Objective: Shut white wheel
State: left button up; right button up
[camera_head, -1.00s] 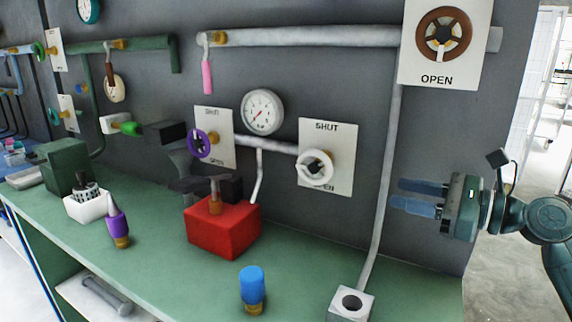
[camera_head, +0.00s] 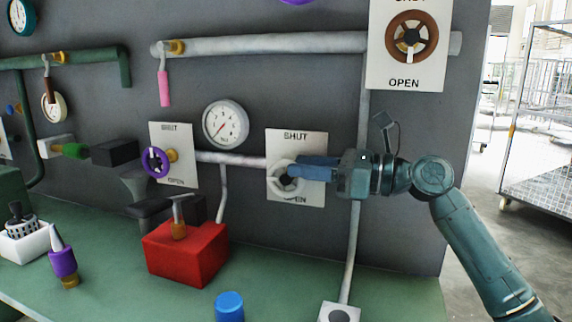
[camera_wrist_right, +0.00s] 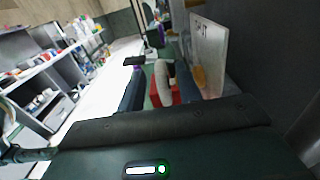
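The white wheel (camera_head: 274,184) is mounted on a white plate (camera_head: 310,143) marked SHUT at the top and OPEN at the bottom. My right gripper (camera_head: 299,168) reaches in from the right, its blue fingers overlapping the wheel's right side and hiding part of it and of the lower lettering. In the right wrist view, the white wheel's rim (camera_wrist_right: 163,84) shows between the two fingers of my right gripper (camera_wrist_right: 158,72). The fingers stand apart with a gap beside the rim, so the gripper looks open around it. My left gripper is not in view.
A purple wheel (camera_head: 151,163) on its own plate is to the left, with a gauge (camera_head: 226,124) between. A brown wheel (camera_head: 389,36) is above. A vertical pipe (camera_head: 352,248) runs behind my right gripper. A red block (camera_head: 187,255) stands on the green bench below.

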aim_at(286, 164)
jog(key=shift+x, duration=2)
jog(key=shift+c, duration=0.4)
grip_shut()
